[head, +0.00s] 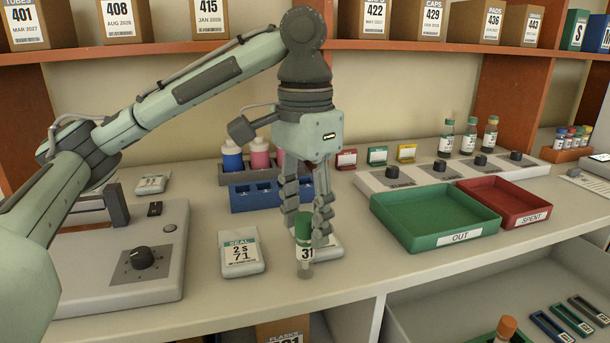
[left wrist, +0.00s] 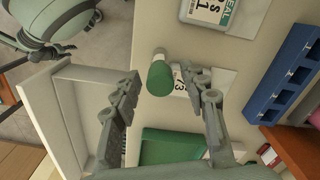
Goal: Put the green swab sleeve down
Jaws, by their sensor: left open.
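The green swab sleeve (head: 304,228) is a small upright tube with a green upper part, a label reading 31 and a clear lower end. It appears to stand on the counter near the front edge. My left gripper (head: 307,236) points down around it, open. In the left wrist view the sleeve (left wrist: 160,78) lies between the two fingertips (left wrist: 158,80), with gaps visible on both sides. A white labelled pad (head: 329,246) lies just behind the sleeve, partly hidden by the fingers. My right gripper is not in view.
A SEAL pad (head: 241,262) lies left of the sleeve. A blue rack (head: 262,197) and bottles stand behind. A green OUT tray (head: 395,225) and red SPENT tray (head: 535,205) are to the right. A knobbed device (head: 160,285) is at left. The front counter right of the sleeve is clear.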

